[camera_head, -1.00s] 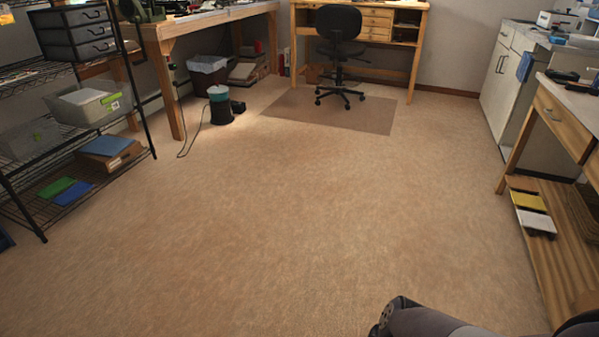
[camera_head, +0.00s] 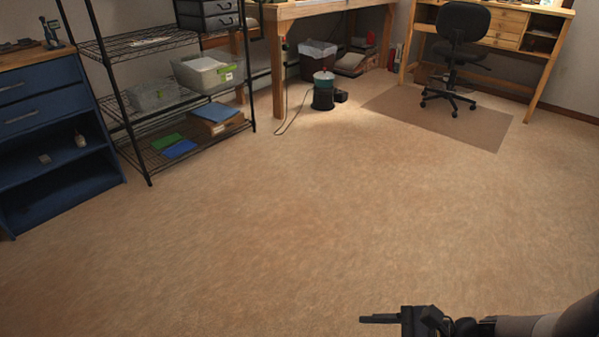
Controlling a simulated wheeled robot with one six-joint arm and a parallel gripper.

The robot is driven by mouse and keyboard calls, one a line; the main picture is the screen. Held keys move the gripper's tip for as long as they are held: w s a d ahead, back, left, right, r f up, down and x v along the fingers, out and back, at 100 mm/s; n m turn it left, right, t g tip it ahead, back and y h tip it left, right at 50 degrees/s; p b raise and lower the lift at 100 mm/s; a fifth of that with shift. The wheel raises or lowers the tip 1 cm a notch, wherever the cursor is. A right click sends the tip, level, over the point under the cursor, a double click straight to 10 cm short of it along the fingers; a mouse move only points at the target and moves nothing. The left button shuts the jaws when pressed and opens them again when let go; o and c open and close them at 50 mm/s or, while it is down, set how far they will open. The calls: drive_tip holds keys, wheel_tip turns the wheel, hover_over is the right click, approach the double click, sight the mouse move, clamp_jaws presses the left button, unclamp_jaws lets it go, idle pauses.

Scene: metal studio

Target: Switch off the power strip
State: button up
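I cannot make out a power strip in this view. A dark cord (camera_head: 293,117) hangs by the front leg of the wooden workbench and loops on the floor; I cannot tell what it joins. My gripper (camera_head: 378,319) is at the bottom right, pointing left above open floor. It is seen edge-on, with nothing visible in it, and I cannot tell whether its fingers are apart.
A blue cabinet (camera_head: 62,125) and a black wire shelf (camera_head: 150,41) stand at left. A wooden workbench (camera_head: 318,9), a trash bin (camera_head: 318,62) and a dark canister (camera_head: 323,95) are behind. An office chair (camera_head: 462,22) stands on a mat (camera_head: 420,115). The middle floor is clear.

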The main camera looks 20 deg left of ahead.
drive_tip(key=w+m+t+y, duration=0.1)
drive_tip(key=w, duration=0.2)
drive_tip(key=w+d+r+m+t+y, duration=0.1)
drive_tip(key=w+m+t, duration=0.1)
drive_tip(key=w+d+r+m+t+y, duration=0.1)
drive_tip(key=w+m, duration=0.1)
drive_tip(key=w, duration=0.1)
drive_tip(key=shift+w+r+t, duration=0.1)
drive_tip(key=shift+w+t, duration=0.2)
drive_tip(key=shift+t, duration=0.1)
drive_tip(key=shift+c, duration=1.4)
drive_tip(key=w+d+m+t, duration=0.2)
drive_tip(key=w+d+r+m+t, duration=0.1)
drive_tip(key=w+d+m+t, duration=0.1)
drive_tip(key=w, duration=0.1)
drive_tip(key=w+d+m+t, duration=0.2)
drive_tip(key=w+t, duration=0.1)
drive_tip(key=shift+w+d+r+b, duration=0.15)
drive_tip(key=shift+d+r+b, duration=0.15)
drive_tip(key=shift+r+b, duration=0.1)
drive_tip(key=c, duration=0.6)
drive_tip(key=shift+w+d+r+m+t, duration=0.1)
drive_tip(key=shift+w+d+m+t, duration=0.1)
drive_tip(key=shift+d+m+t, duration=0.15)
clamp_jaws()
drive_tip(key=shift+a, duration=0.15)
drive_tip(key=shift+a, duration=0.1)
